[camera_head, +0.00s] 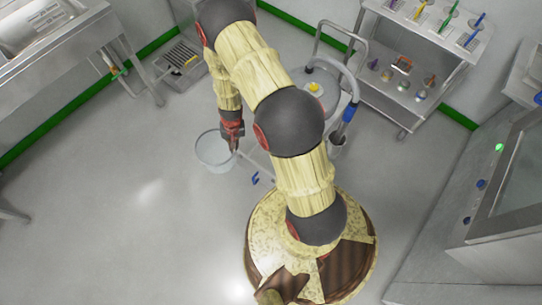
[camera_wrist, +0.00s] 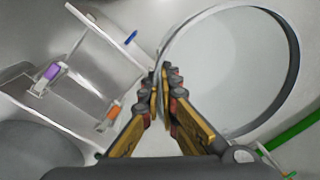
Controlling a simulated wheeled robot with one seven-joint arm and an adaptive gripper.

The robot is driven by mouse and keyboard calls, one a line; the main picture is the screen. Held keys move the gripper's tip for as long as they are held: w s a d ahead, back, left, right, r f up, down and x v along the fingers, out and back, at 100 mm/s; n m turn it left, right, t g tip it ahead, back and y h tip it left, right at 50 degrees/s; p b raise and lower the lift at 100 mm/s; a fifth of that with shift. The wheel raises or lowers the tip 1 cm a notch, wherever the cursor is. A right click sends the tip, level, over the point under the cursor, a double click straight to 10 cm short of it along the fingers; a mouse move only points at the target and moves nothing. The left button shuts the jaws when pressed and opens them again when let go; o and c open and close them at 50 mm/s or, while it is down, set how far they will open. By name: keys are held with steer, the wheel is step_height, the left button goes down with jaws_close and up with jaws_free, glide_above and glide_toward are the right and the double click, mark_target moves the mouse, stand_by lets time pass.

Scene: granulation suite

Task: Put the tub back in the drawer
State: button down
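The tub (camera_head: 214,152) is a round, pale grey open container left of my arm in the head view. In the wrist view its grey rim (camera_wrist: 293,65) and pale, empty-looking inside fill the upper right. My gripper (camera_wrist: 163,78) has its fingertips close together on either side of the tub's left rim, pinching the wall. In the head view my gripper (camera_head: 233,146) is at the tub's right edge. I cannot tell whether the tub rests on the floor or hangs just above it.
A wheeled cart (camera_head: 322,85) with a curved handle stands behind my arm. A steel shelf unit (camera_head: 415,70) with small tools is at the back right, a steel sink bench (camera_head: 60,55) at the left. A machine (camera_head: 505,190) stands at the right. Floor at the lower left is clear.

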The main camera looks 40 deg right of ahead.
steer(key=s+d+f+m+h+b, duration=0.15)
steer(key=d+f+m, duration=0.5)
steer(key=m, duration=0.75)
steer(key=s+d+f+m+b, duration=0.15)
steer(key=d+f+m, duration=0.25)
steer(key=d+m, duration=0.75)
step_height(320, 180, down, 28)
steer(key=a+m+b, duration=0.2)
steer(key=b, duration=1.1)
steer(key=shift+a+g+b, duration=0.3)
steer(key=shift+b, duration=0.05)
steer(key=shift+s+m, duration=0.15)
steer(key=shift+m, duration=0.1)
steer(key=c, duration=2.5)
jaws_free()
steer(key=o, duration=0.4)
steer(key=shift+c, duration=0.2)
steer(key=shift+o, duration=0.5)
